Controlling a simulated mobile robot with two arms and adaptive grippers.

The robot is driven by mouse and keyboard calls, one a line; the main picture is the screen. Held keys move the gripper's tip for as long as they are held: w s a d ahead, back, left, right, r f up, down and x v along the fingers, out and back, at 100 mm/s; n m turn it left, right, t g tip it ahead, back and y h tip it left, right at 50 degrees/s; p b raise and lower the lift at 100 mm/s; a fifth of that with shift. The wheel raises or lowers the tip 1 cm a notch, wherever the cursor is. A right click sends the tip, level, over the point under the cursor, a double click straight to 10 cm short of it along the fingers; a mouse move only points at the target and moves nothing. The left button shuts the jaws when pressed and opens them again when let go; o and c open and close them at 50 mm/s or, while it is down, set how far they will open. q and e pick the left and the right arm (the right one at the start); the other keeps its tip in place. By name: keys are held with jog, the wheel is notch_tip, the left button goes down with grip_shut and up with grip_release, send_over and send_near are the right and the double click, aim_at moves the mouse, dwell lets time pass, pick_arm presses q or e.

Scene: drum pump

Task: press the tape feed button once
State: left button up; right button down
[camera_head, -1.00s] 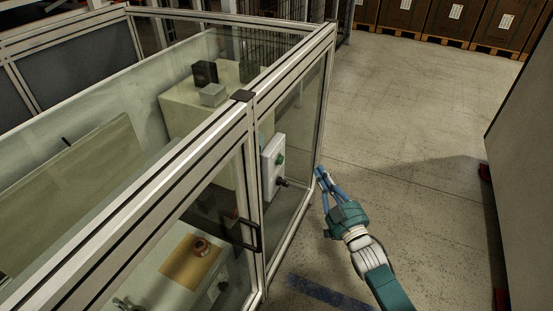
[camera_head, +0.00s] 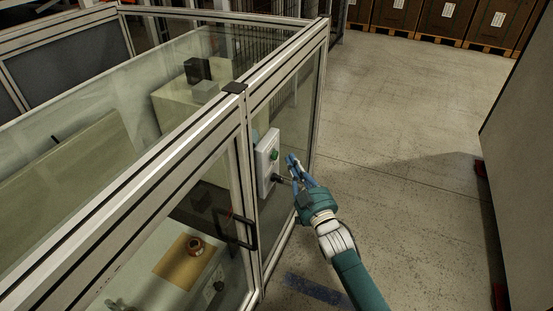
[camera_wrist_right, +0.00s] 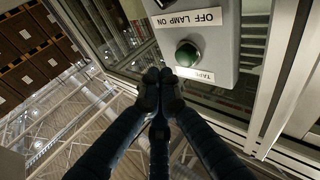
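A grey control box (camera_head: 266,163) is mounted on the outside of the glazed enclosure. It carries a green button (camera_head: 274,155), with a black knob (camera_head: 279,178) lower down. In the right wrist view the green button (camera_wrist_right: 187,54) sits beside a partly hidden label (camera_wrist_right: 194,74) starting "TAP". Another label (camera_wrist_right: 188,18) reads "OFF LAMP ON". My right gripper (camera_head: 291,160) is to the right of the box. In its wrist view the blue fingertips (camera_wrist_right: 160,78) are together and empty, close below and left of the button, with no contact visible. My left gripper is not in view.
The enclosure's aluminium frame (camera_head: 318,110) and a black door handle (camera_head: 238,230) stand near the box. A large grey cabinet (camera_head: 525,150) is at the right. Open floor (camera_head: 405,150) lies between, with brown crates (camera_head: 445,20) at the back.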

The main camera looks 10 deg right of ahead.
jog(key=shift+w+a, duration=0.4)
jog(key=shift+a, duration=0.15)
dwell(1.1)
jog(key=shift+w+a, duration=0.25)
jog(key=shift+a, duration=0.1)
jog(key=shift+w+a+b, duration=0.25)
jog(key=shift+a+b, duration=0.15)
dwell(0.7)
jog(key=shift+d+r, duration=0.1)
jog(key=shift+s+d+p, duration=0.45)
jog(key=shift+s+d, duration=0.1)
jog(key=shift+d, duration=0.1)
jog(key=shift+d, duration=0.1)
